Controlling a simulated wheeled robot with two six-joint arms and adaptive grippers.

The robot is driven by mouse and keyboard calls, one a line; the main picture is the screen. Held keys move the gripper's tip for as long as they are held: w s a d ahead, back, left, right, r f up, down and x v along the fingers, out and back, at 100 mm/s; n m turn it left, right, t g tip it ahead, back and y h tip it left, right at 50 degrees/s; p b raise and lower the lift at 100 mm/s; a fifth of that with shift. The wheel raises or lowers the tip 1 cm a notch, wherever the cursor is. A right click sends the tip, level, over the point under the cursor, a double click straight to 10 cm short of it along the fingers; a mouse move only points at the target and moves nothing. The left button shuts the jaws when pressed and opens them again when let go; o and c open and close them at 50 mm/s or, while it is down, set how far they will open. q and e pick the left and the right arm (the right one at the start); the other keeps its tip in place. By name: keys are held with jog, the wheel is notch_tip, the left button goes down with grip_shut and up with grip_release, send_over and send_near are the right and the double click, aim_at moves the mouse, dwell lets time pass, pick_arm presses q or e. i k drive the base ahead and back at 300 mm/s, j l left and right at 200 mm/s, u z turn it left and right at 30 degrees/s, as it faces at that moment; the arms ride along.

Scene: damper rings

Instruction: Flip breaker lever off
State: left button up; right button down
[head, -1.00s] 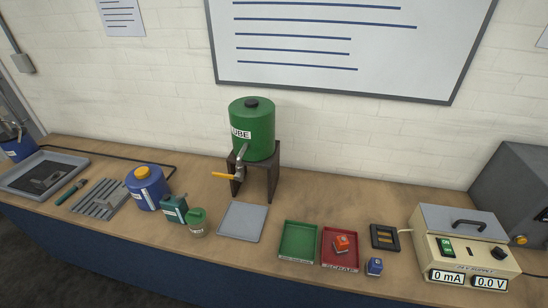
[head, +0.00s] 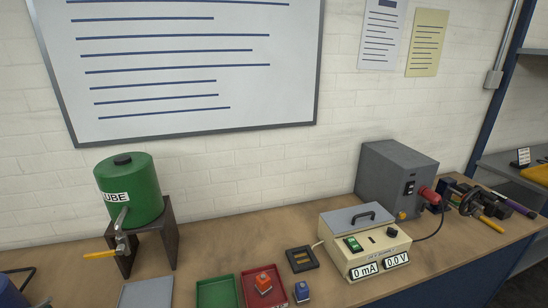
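A grey metal box (head: 388,178) stands at the back right of the bench. Its front has a small black switch or lever (head: 409,187), too small to tell its position. A red cylindrical part (head: 430,195) sticks out at its right side, and a yellow knob (head: 402,215) is low on the front. Neither of my grippers is in view.
In front of the grey box stands a cream meter unit (head: 364,243) reading 0 mA and 0.0 V. Left are a black frame (head: 302,259), a blue block (head: 302,291), a red tray (head: 250,289), a green tray (head: 217,293) and a green drum (head: 129,190). Tools (head: 483,207) lie far right.

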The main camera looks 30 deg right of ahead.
aim_at(420, 212)
jog(key=z, duration=2.2)
jog(key=i+l, duration=0.2)
jog(key=l, duration=0.15)
jog(key=i+l, duration=0.2)
jog(key=l, duration=0.15)
jog(key=i+l, duration=0.45)
jog(key=l, duration=0.25)
jog(key=i+l, duration=0.2)
jog(key=l, duration=0.2)
jog(key=i+l+u, duration=0.1)
jog(key=l, duration=0.25)
jog(key=i+l, duration=0.3)
